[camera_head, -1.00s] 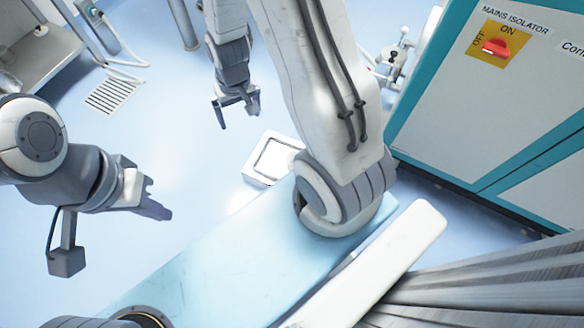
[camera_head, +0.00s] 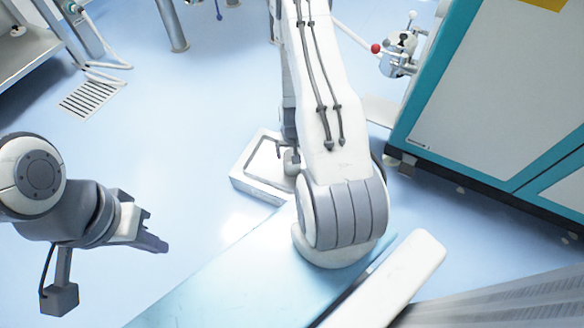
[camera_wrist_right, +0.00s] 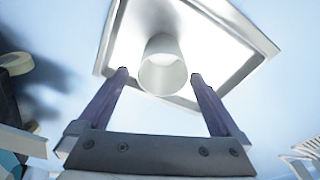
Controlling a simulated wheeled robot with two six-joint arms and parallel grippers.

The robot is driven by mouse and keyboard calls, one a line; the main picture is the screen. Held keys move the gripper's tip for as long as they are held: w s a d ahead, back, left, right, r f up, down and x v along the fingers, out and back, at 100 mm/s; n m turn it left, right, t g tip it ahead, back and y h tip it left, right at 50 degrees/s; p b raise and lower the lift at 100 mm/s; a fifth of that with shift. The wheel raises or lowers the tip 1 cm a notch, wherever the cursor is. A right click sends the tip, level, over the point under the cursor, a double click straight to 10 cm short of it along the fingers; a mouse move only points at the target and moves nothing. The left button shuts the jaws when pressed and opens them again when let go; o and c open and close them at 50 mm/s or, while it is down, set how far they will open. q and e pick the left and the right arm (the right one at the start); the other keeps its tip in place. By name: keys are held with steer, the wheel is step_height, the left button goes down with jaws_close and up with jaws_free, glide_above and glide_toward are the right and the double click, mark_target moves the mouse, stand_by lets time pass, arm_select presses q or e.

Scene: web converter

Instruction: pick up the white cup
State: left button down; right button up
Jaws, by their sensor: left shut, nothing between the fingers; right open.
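The white cup (camera_wrist_right: 163,62) shows in the right wrist view, with its round end toward the camera. It is seen against a white square tray (camera_wrist_right: 252,30) with a raised rim. My right gripper (camera_wrist_right: 160,76) is open, its two dark fingers pointing toward the cup, one to each side. I cannot tell whether the fingers touch it. My left gripper (camera_head: 155,243) is shut and empty at the left.
A teal and white machine cabinet (camera_head: 480,110) stands at the right. A metal bench (camera_head: 25,55) is at the upper left, near a floor grate (camera_head: 92,99). A metal fixture with a red knob (camera_head: 376,48) is beside the cabinet. The pale blue floor between is clear.

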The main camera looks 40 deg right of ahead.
mark_target(290, 170)
steer(key=f+b, duration=0.1)
steer(key=f, duration=0.1)
steer(key=f+b, duration=0.2)
steer(key=w+f+b, duration=0.1)
steer(key=f, duration=0.1)
steer(key=shift+d+f+b, duration=0.2)
steer(key=shift+f+b, duration=0.05)
steer(key=shift+b, duration=0.15)
steer(key=shift+r, duration=0.1)
steer(key=c, duration=1.2)
steer(key=shift+o, duration=0.2)
steer(key=shift+r, duration=0.1)
